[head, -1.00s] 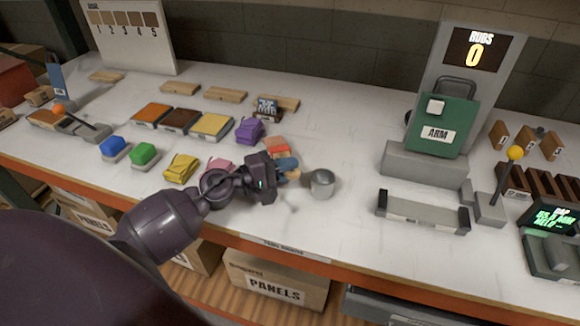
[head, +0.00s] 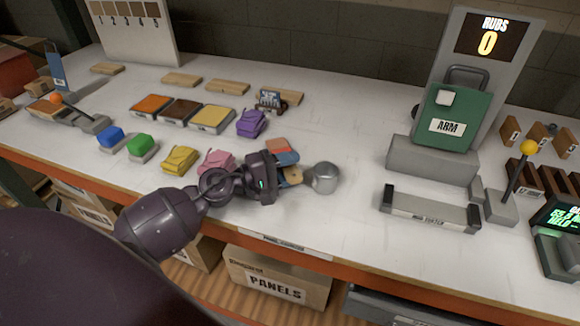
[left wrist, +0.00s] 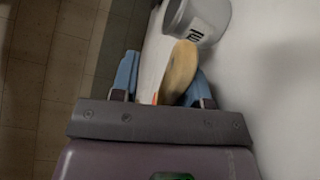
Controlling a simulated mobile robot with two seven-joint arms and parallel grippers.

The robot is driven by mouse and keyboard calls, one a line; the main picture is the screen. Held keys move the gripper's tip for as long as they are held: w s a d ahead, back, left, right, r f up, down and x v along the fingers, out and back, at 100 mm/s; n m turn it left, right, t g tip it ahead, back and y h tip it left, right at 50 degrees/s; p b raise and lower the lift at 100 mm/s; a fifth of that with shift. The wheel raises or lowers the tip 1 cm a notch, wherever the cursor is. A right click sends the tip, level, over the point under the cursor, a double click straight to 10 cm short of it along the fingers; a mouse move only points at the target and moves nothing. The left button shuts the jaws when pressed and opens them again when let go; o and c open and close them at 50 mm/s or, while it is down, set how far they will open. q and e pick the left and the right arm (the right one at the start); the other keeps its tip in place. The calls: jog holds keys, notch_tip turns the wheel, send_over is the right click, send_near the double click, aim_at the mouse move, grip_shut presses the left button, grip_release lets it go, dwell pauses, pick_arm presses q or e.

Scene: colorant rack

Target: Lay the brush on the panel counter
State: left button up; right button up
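A tan wooden piece, seemingly the brush (head: 293,176), is beside a grey metal cup (head: 325,178) on the white counter (head: 345,235). In the left wrist view its rounded wooden end (left wrist: 179,72) lies between the blue fingers of my left gripper (left wrist: 163,80), closer to the right finger. A gap shows on the other side. My left gripper (head: 288,168) is open, low over the counter, just left of the cup. The cup (left wrist: 197,18) is beyond the fingertips in the wrist view. The brush's far end is hidden. My right gripper is out of view.
Pink (head: 215,161), yellow (head: 180,159) and purple (head: 251,123) pieces lie left of and behind my left gripper. A low grey holder (head: 430,208) and a green ARM box (head: 447,118) stand to the right. Counter in front of the cup is clear.

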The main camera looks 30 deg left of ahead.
pick_arm(q)
jog(key=shift+s+f, duration=0.15)
jog(key=shift+f, duration=0.35)
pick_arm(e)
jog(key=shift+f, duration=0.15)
pick_arm(q)
jog(key=shift+r, duration=0.45)
notch_tip(320, 180, up, 20)
jog(key=p, duration=0.9)
jog(key=shift+p, duration=0.3)
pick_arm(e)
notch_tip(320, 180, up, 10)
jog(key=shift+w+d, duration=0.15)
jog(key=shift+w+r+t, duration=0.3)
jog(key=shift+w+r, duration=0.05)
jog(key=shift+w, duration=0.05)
